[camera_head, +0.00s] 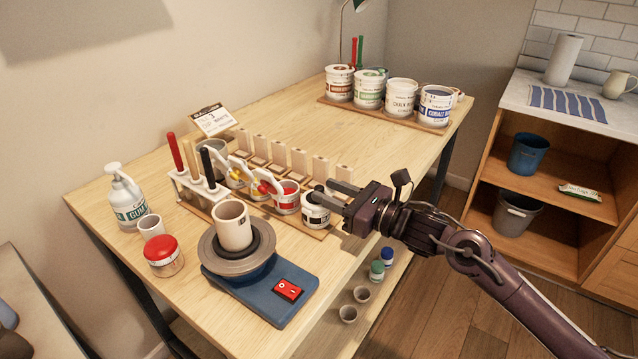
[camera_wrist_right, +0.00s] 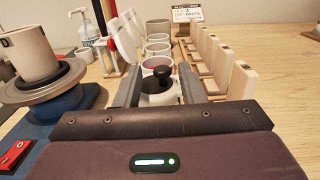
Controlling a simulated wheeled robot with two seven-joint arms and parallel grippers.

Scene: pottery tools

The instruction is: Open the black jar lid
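The black jar (camera_head: 315,214) is a small white jar with a dark label, at the near right end of a row of jars on a wooden rack. Its black round lid knob (camera_wrist_right: 162,75) stands upright, and the lid looks closed. My right gripper (camera_head: 334,192) is open at the jar. In the right wrist view its two fingers (camera_wrist_right: 157,85) stand on either side of the knob, with gaps visible. The fingers partly hide the jar in the head view. My left gripper is not in view.
The red jar (camera_head: 287,200) and other jars beside it have white lids (camera_head: 267,183) tilted up. A row of wooden blocks (camera_head: 298,161) stands behind. A potter's wheel (camera_head: 250,268) with a cup (camera_head: 233,226) is at the near left. Large glaze buckets (camera_head: 401,97) stand at the far end.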

